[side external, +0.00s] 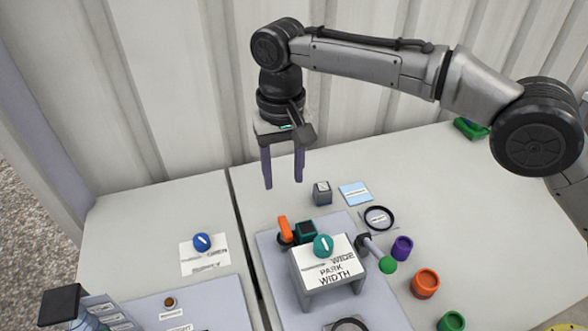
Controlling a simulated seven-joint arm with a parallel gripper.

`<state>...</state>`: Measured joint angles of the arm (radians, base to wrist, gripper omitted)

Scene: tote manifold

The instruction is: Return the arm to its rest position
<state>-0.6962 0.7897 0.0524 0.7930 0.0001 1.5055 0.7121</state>
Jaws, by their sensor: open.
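My gripper (283,172) is in the upper middle of the side external view, at the end of my bent arm. Its two purple-grey fingers point down and stand apart, with nothing between them. It hangs in the air above the back part of the table and touches nothing. The grey box marked "PARK WIDTH" (333,287), with a teal knob (323,246) on it, stands below and to the right of the gripper.
Near the box are an orange handle (283,230), a green-ended lever (387,265) and a small grey cube (322,193). Purple (402,248) and orange (425,283) cups stand to the right. A blue knob (202,242) sits left. A ribbed wall (190,90) rises behind.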

